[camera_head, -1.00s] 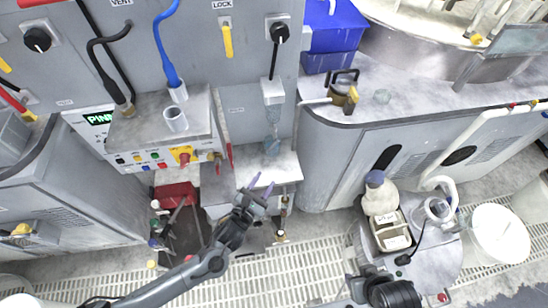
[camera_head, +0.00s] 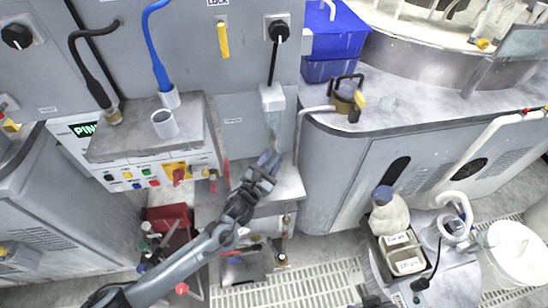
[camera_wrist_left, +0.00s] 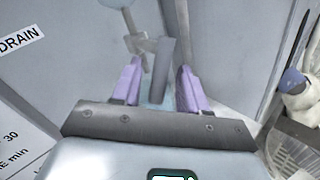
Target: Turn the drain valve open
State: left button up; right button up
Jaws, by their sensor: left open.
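In the left wrist view, the drain valve shows as a grey stem and cross-piece (camera_wrist_left: 139,44) with a flat grey lever (camera_wrist_left: 158,72). The lever shows between the two purple fingers of my left gripper (camera_wrist_left: 161,66). The gripper is open, with a gap to the lever's right; I cannot tell whether the left finger touches it. A DRAIN label (camera_wrist_left: 18,42) is at upper left. In the head view my left gripper (camera_head: 268,162) is at the cabinet front, below a pale box (camera_head: 272,97), and hides the valve. My right gripper is not in view.
A grey shelf (camera_head: 290,184) lies beneath my left gripper. A control panel with coloured buttons (camera_head: 178,172) is to its left. A curved cabinet (camera_head: 340,185) stands to its right. A cart with a bottle (camera_head: 390,216) is at lower right.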

pick_arm(q)
jog(key=shift+b+x, duration=0.3)
jog(key=shift+x, duration=0.95)
grip_shut()
